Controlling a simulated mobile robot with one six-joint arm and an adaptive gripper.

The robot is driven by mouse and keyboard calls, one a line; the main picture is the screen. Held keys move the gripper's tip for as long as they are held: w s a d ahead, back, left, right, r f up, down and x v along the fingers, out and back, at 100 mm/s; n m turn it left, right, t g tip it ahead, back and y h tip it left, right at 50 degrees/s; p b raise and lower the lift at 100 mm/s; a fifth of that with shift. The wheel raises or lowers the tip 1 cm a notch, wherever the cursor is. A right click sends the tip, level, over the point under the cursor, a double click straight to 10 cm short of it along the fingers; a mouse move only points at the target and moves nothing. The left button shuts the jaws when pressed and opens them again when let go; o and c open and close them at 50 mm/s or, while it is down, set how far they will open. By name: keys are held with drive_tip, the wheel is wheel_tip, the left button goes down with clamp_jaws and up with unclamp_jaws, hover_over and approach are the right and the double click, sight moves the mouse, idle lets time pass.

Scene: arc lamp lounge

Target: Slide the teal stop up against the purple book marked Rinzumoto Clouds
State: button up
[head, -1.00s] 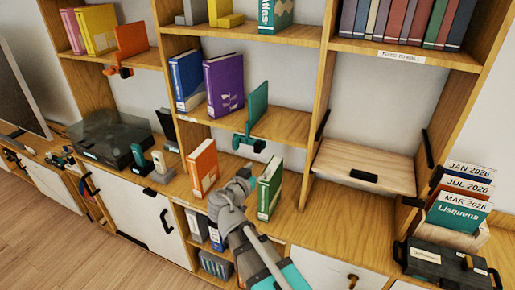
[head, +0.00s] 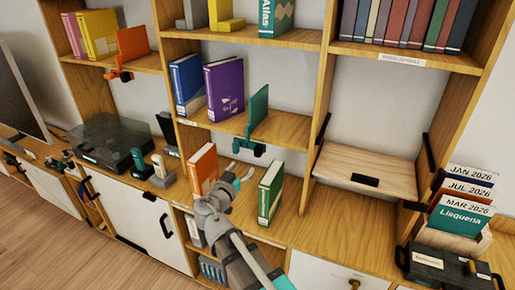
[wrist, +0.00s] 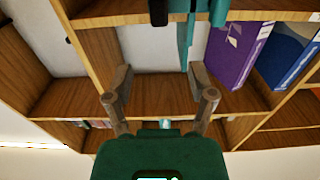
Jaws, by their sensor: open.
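The teal stop (head: 259,106) stands upright on the middle shelf, its clamp on the front edge. It also shows at the top of the wrist view (wrist: 186,38). The purple book (head: 226,88) stands to its left in the head view, with a gap between them; its marking is too small to read. It shows to the right of the stop in the wrist view (wrist: 238,50). My gripper (head: 238,172) is open and empty, below and in front of the stop, apart from it. Its spread fingers show in the wrist view (wrist: 160,77).
A blue book (head: 187,84) stands left of the purple one. Below, an orange book (head: 203,168) and a green book (head: 269,192) stand on either side of my gripper. The shelf right of the stop (head: 288,128) is clear. An orange stop (head: 132,45) is at upper left.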

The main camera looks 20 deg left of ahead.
sight(256, 149)
drive_tip(key=w, duration=0.8)
drive_tip(key=w+d, duration=0.1)
drive_tip(key=w, duration=0.3)
drive_tip(key=shift+w, duration=0.35)
clamp_jaws()
drive_tip(key=shift+a, duration=0.3)
drive_tip(key=shift+d, duration=0.2)
drive_tip(key=shift+w, duration=0.1)
